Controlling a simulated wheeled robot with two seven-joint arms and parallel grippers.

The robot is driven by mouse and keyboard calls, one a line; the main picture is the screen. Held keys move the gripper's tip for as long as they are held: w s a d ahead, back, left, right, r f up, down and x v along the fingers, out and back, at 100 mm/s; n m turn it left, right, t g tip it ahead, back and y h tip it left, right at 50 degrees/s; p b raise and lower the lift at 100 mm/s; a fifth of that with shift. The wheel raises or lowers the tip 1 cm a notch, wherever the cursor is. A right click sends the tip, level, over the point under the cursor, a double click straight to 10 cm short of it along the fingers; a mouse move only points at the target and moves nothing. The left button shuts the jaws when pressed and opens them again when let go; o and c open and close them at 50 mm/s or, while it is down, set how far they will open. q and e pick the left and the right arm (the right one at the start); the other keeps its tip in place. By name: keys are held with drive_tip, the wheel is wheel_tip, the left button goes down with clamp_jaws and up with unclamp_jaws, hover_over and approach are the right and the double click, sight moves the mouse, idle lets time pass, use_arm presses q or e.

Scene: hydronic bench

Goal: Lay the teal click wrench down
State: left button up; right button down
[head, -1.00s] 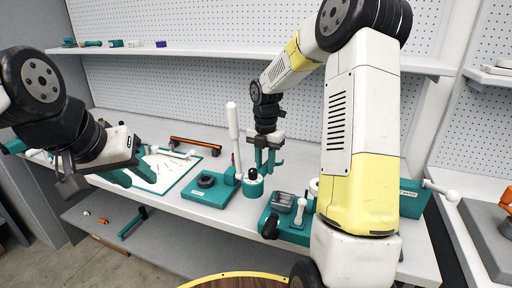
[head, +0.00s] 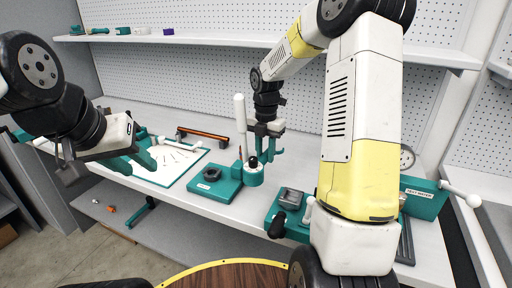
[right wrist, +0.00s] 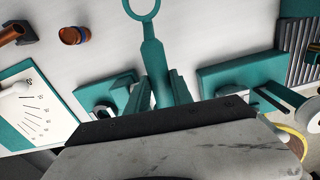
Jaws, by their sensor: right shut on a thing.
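The teal click wrench (right wrist: 152,60) is in my right gripper, seen in the right wrist view. Its ring end points to the top of the picture, over the white bench top, and its shaft runs down between the teal fingers. My right gripper (head: 269,150) hangs downward over the bench in the head view, shut on the wrench. The wrench is hard to make out there, and I cannot tell its height above the bench. My left gripper (head: 138,170) is open and empty, near the front edge of the white-and-teal board.
The bench (head: 228,214) holds a teal block with a black ring (head: 207,174), a round teal holder (head: 253,175) by an upright white handle (head: 240,112), and a teal fixture (head: 284,225). The board (head: 168,160) lies left. An orange-brown bar (head: 203,134) lies behind.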

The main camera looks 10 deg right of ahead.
idle(0.4)
drive_tip(key=shift+f, duration=2.9)
drive_tip(key=shift+f, duration=0.6)
drive_tip(key=c, duration=0.7)
unclamp_jaws()
drive_tip(key=shift+r, duration=0.35)
drive_tip(key=shift+r, duration=1.1)
drive_tip(key=shift+r, duration=0.1)
drive_tip(key=shift+r, duration=2.95)
